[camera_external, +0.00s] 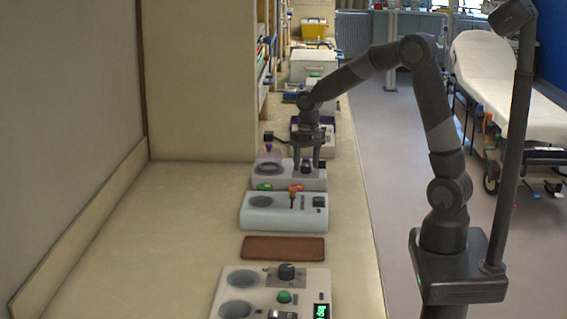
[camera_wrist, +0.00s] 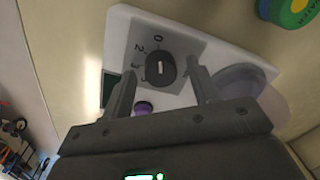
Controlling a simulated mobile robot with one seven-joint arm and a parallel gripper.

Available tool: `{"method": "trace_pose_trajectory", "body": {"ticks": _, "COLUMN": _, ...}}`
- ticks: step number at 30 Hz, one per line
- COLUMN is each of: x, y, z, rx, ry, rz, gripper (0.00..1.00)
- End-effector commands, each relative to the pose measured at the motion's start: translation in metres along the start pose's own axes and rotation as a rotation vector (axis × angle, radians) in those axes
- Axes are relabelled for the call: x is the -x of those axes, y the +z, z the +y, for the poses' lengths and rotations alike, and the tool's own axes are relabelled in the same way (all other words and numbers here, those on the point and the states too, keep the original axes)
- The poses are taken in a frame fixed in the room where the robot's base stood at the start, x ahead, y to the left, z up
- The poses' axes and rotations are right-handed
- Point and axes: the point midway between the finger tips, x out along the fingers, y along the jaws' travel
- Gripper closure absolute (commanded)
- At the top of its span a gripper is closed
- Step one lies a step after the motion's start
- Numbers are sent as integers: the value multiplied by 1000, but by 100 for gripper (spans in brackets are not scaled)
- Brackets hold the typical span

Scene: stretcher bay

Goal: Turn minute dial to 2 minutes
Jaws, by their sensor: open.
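The minute dial (camera_wrist: 161,70) is a dark round knob with a white mark on top, on a grey plate with printed numbers including 0, 2 and 3. Which number the mark points to I cannot tell. The plate belongs to a pale device (camera_external: 262,181), also seen in the wrist view (camera_wrist: 118,35). My gripper (camera_external: 307,168) is over this device, pointing down. In the wrist view my gripper (camera_wrist: 160,78) is open, one finger on each side of the dial. Whether the fingers touch it is unclear. The dial is largely hidden behind the fingers in the external view.
The device has a purple button (camera_wrist: 143,107) and a round recess (camera_wrist: 240,82). Nearer the camera are a second device (camera_external: 262,217), a brown mat (camera_external: 283,248) and a third device with a green display (camera_external: 321,311). The counter's left side (camera_external: 170,230) is bare.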

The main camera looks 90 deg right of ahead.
Motion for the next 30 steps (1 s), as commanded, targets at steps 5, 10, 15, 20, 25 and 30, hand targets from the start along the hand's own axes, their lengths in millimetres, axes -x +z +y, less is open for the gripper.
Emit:
{"method": "trace_pose_trajectory", "body": {"ticks": 5, "x": -1, "y": 0, "z": 0, "rx": 0, "ry": 0, "rz": 0, "gripper": 45}}
{"method": "trace_pose_trajectory", "body": {"ticks": 10, "x": -1, "y": 0, "z": 0, "rx": 1, "ry": 0, "rz": 0, "gripper": 52}}
{"method": "trace_pose_trajectory", "body": {"ticks": 15, "x": -1, "y": 0, "z": 0, "rx": 1, "ry": 0, "rz": 0, "gripper": 65}}
{"method": "trace_pose_trajectory", "body": {"ticks": 20, "x": -1, "y": 0, "z": 0, "rx": 1, "ry": 0, "rz": 0, "gripper": 79}}
{"method": "trace_pose_trajectory", "body": {"ticks": 25, "x": -1, "y": 0, "z": 0, "rx": 1, "ry": 0, "rz": 1, "gripper": 90}}
{"method": "trace_pose_trajectory", "body": {"ticks": 30, "x": -1, "y": 0, "z": 0, "rx": 16, "ry": 0, "rz": 0, "gripper": 90}}
